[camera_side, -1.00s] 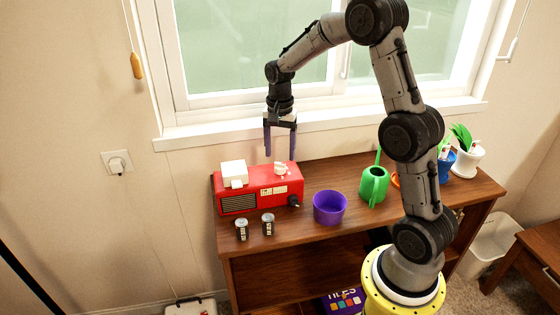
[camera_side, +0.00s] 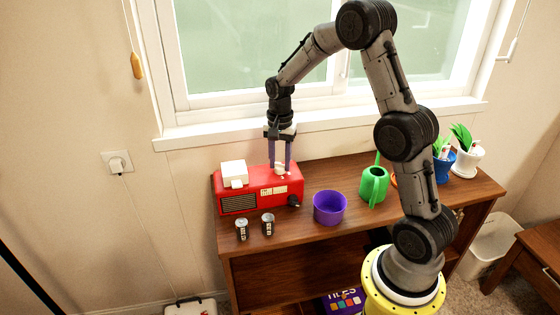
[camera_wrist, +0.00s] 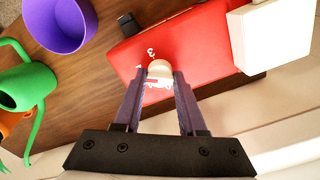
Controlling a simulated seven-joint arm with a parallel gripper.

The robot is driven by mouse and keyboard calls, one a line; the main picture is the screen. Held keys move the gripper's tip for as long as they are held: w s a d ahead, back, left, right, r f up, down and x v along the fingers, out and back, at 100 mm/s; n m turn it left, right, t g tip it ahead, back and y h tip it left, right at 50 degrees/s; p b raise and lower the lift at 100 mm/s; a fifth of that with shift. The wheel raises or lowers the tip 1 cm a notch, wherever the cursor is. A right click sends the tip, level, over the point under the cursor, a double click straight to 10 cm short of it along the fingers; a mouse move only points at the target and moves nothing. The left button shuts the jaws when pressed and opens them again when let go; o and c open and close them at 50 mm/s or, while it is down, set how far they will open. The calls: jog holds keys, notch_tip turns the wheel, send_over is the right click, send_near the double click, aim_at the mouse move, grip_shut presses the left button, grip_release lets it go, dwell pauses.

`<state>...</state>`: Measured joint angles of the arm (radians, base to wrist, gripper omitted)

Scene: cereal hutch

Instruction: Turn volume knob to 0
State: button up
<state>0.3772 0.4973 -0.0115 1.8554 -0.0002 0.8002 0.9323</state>
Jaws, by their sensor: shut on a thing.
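The red radio (camera_side: 262,192) stands on the left part of the wooden cabinet and also fills the upper middle of the wrist view (camera_wrist: 190,40). A white knob (camera_wrist: 160,69) is on its top face, with small white marks beside it, one of which looks like a 3. My gripper (camera_side: 281,166) points down over the radio's top. In the wrist view its purple fingers (camera_wrist: 160,76) are on either side of the white knob and shut on it. A dark knob (camera_side: 293,201) sits at the radio's front right corner.
A white box (camera_side: 234,172) is on the radio, left of my gripper. A purple bowl (camera_side: 329,208) and green watering can (camera_side: 374,185) stand to the right. Two small cans (camera_side: 242,230) (camera_side: 268,224) stand in front. The window sill (camera_side: 320,120) is behind.

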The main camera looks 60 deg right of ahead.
grip_shut()
jog(key=n, duration=0.5)
jog(key=shift+n, duration=0.3)
jog(key=n, duration=1.2)
jog(key=shift+r+n, duration=0.1)
jog(key=shift+n, duration=0.2)
jog(key=n, duration=0.5)
jog(key=shift+n, duration=0.3)
